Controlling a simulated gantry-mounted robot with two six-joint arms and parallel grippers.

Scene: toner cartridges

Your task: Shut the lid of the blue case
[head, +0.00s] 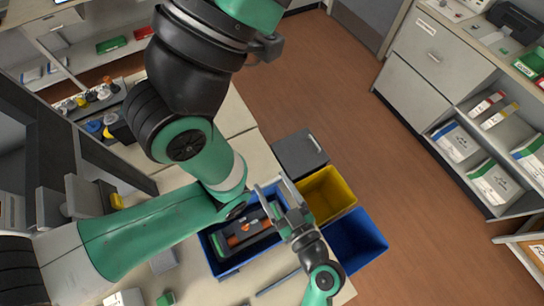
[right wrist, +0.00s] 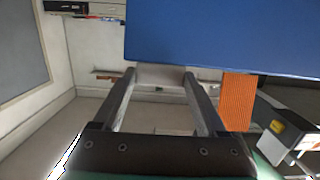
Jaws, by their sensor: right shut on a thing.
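The blue case (head: 222,267) stands open on the pale table in the head view. A black toner cartridge with orange parts (head: 243,234) lies inside it. My right gripper (head: 270,190) is at the case's right side, its arm coming up from the bottom. In the right wrist view the blue lid (right wrist: 230,35) fills the upper right as a flat panel. My right gripper's fingertips (right wrist: 159,75) meet its lower edge, and they are shut on it; the exact grip spot is unclear. The orange part (right wrist: 237,102) shows below the lid. My left gripper is not visible.
Dark grey (head: 300,153), yellow (head: 326,193) and blue (head: 358,240) bins stand in a row right of the case. My large green arm covers the table left of and behind it. Small items lie near the front left. A cabinet (head: 420,65) stands across the open floor.

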